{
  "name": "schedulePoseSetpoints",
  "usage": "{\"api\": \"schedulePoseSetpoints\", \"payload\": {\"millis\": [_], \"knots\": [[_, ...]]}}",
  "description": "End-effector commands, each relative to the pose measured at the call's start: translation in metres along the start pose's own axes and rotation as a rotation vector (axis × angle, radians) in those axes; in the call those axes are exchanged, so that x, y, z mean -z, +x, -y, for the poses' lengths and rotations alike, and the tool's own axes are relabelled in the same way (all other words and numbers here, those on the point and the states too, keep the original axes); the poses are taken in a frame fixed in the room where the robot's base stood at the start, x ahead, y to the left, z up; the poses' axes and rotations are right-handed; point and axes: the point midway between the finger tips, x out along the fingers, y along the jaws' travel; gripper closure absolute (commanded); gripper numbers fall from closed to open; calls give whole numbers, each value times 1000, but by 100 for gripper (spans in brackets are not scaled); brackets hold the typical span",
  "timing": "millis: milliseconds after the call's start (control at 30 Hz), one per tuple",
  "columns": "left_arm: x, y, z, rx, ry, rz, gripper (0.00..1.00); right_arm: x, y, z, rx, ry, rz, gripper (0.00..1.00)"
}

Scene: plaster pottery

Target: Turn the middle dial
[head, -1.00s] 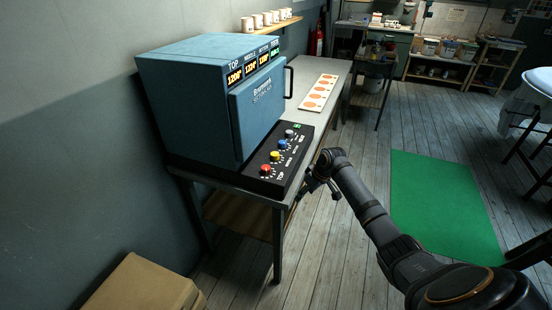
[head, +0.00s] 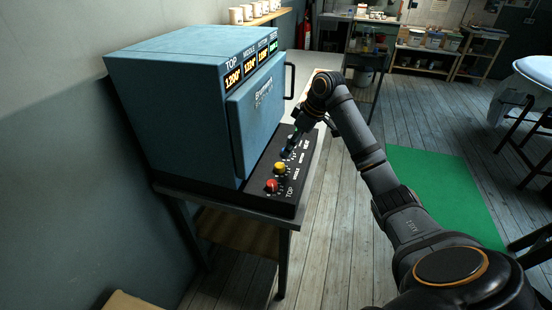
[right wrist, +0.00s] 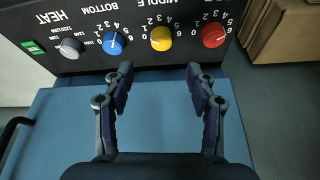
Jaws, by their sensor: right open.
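The middle dial is the yellow knob (head: 280,168) on the black control panel at the foot of the blue kiln (head: 180,105). It also shows in the right wrist view (right wrist: 161,38), under the word MIDDLE. The red top dial (right wrist: 213,35) is on one side of it and the blue bottom dial (right wrist: 116,43) on the other. My right gripper (right wrist: 159,72) is open and empty. Its two fingers are spread, with the yellow dial in line with the gap and apart from them. In the head view the right gripper (head: 290,146) hangs over the panel, partly hiding the farther dials.
A grey heat knob (right wrist: 69,47) and a green switch (right wrist: 33,47) sit at the panel's far end. The kiln door has a dark handle (head: 290,80). A green mat (head: 440,190) lies on the open floor at the right.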

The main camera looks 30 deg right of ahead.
Motion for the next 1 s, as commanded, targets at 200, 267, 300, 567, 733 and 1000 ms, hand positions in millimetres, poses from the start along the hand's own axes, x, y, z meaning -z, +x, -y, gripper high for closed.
{"api": "schedulePoseSetpoints", "payload": {"millis": [200, 267, 300, 567, 733, 1000], "knots": [[-54, -8, 0, -1, 3, 82, 100, 0, 37, 2, 6, 2, 1, 43], [-56, -10, 0, -1, 4, 85, 100, 0, 50, 2, 6, 3, 2, 43], [-54, -11, 0, -1, 4, 82, 100, 0, 59, 2, 6, 2, 1, 43], [-10, -11, 1, 0, 1, 15, 100, 0, 98, 1, 2, 2, 1, 43], [-15, -11, 1, 0, 1, 24, 100, 0, 104, 0, 0, 1, 0, 43], [-32, -12, 0, -1, 2, 49, 100, 0, 103, 0, 0, 1, 0, 57]]}}
